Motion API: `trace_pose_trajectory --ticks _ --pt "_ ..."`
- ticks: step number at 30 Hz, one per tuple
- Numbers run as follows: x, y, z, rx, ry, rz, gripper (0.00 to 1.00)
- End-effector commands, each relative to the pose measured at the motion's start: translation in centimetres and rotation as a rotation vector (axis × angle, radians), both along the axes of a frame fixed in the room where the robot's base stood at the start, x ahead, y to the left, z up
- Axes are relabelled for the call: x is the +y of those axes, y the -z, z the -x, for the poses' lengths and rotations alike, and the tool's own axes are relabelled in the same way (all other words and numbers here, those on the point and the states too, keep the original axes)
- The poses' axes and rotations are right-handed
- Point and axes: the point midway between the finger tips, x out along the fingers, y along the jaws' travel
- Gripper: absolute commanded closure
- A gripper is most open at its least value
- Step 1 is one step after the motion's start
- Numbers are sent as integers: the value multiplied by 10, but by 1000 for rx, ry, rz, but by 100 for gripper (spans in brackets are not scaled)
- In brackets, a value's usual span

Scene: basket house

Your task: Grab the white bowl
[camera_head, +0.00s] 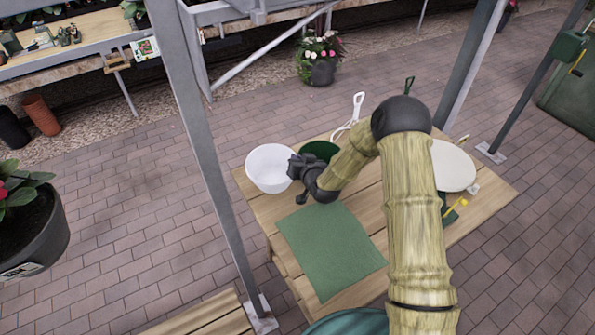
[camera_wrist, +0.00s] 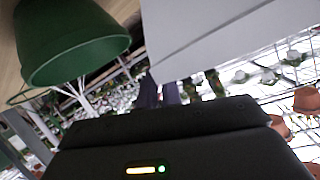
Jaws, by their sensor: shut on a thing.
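The white bowl (camera_head: 268,165) is at the far left corner of the wooden table, upright in the head view. My gripper (camera_head: 294,169) is at the bowl's right rim and is shut on it. In the wrist view the bowl's pale wall (camera_wrist: 225,30) fills the top middle, and the dark fingertips (camera_wrist: 162,93) meet its lower edge. I cannot tell whether the bowl's base touches the table.
A green pot (camera_head: 320,150) stands just right of the bowl and also shows in the wrist view (camera_wrist: 75,45). A green mat (camera_head: 330,250) lies on the table (camera_head: 262,215). A round pale plate (camera_head: 455,168) is at the right. A grey post (camera_head: 205,150) rises left of the table.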

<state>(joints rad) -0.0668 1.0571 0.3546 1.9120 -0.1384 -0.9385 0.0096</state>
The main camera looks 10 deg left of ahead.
Motion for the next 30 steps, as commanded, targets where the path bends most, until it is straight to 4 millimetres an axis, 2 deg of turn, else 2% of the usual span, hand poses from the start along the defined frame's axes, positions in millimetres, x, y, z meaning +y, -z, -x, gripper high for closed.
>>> trace_pose_trajectory --ticks 3,8,26,30 --pt "0 -15 -1 -4 0 -1 100" --pt "0 -25 0 0 -1 0 100" --pt "0 -26 0 0 0 -1 100" --pt "-16 -28 3 4 29 -3 100"
